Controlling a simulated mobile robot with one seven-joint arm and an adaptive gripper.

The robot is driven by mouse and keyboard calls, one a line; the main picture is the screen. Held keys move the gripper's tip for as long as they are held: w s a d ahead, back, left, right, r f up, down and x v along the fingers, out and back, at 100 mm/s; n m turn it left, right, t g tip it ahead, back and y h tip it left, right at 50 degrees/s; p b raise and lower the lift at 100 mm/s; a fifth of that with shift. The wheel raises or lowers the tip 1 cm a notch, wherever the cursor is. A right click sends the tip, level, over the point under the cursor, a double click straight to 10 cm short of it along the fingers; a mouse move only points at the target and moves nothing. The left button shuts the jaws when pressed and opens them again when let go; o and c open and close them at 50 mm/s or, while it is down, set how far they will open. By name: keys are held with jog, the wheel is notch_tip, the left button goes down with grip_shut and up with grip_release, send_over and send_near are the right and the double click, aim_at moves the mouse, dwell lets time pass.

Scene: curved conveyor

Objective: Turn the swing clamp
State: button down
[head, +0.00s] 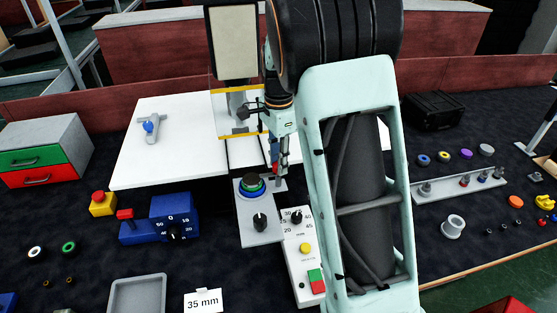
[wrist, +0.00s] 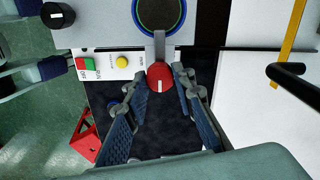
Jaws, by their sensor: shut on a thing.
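The swing clamp appears to be the grey lever (wrist: 159,45) with a red knob (wrist: 160,77) at its end in the wrist view. The lever reaches from a round dark part with a green ring (wrist: 161,12). My gripper (wrist: 160,75) has one finger on each side of the red knob and is shut on it. In the head view my gripper (head: 279,168) is low beside the green-ringed part (head: 252,184) on its grey plate (head: 262,232). My arm and fingers hide much of the lever there.
A control box (head: 301,262) with a dial and buttons stands close to the grey plate. A blue dial box (head: 158,222) is to the left. A white board (head: 170,165) bears a grey piece with a blue knob (head: 149,127). A peg rack (head: 457,188) lies to the right.

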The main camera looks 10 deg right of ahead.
dwell(0.3)
jog(key=c, duration=1.6)
grip_release()
jog(key=shift+n, duration=0.3)
